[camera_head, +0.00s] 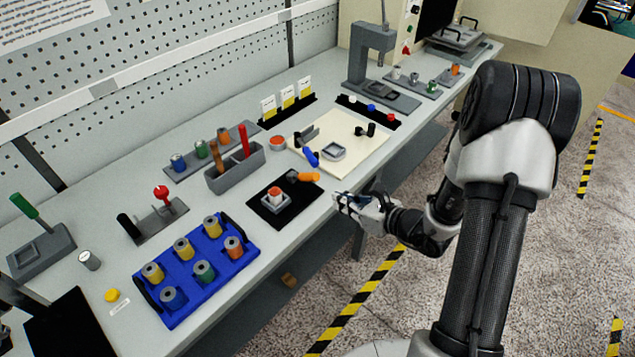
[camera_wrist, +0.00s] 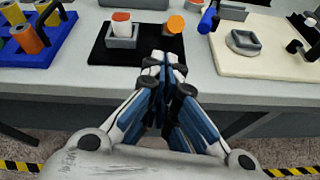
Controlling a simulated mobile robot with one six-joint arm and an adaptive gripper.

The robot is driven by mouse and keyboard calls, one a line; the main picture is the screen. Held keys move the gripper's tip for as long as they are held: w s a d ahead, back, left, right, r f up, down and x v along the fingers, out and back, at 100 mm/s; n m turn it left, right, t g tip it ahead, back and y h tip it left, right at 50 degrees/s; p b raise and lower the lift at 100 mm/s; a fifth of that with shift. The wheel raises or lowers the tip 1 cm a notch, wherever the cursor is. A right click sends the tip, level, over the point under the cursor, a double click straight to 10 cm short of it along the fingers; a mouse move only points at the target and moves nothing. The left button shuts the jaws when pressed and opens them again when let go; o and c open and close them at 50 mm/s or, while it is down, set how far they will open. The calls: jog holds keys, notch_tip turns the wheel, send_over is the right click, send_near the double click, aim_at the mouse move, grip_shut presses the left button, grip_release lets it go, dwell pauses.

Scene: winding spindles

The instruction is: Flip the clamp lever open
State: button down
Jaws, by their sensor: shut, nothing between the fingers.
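A blue handle (camera_head: 312,157), which may be the clamp lever, sits at the near-left edge of the cream board (camera_head: 372,152). It also shows in the wrist view (camera_wrist: 208,20). A grey square fixture (camera_head: 333,151) is beside it on the board. I cannot tell for sure which handle belongs to the clamp. My gripper (camera_head: 338,201) is shut and empty, just off the bench's front edge. Its fingertips (camera_wrist: 165,65) touch neither handle.
A grey holder with a white and red piece (camera_head: 274,196) stands on the black mat. A blue tray (camera_head: 200,299) of spools is to the left. A grey bin (camera_head: 235,169) with tools stands behind. A black knobbed part (camera_head: 366,130) is on the cream board. The floor in front is open.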

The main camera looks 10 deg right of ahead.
aim_at(304, 176)
jog(key=shift+w+d+f+m, duration=0.1)
jog(key=shift+d+f+m, duration=0.2)
jog(key=shift+d+f, duration=0.1)
jog(key=shift+r, duration=0.1)
jog(key=b+x, duration=0.2)
jog(key=x, duration=0.8)
jog(key=shift+w, duration=0.1)
jog(key=shift+d+r, duration=0.1)
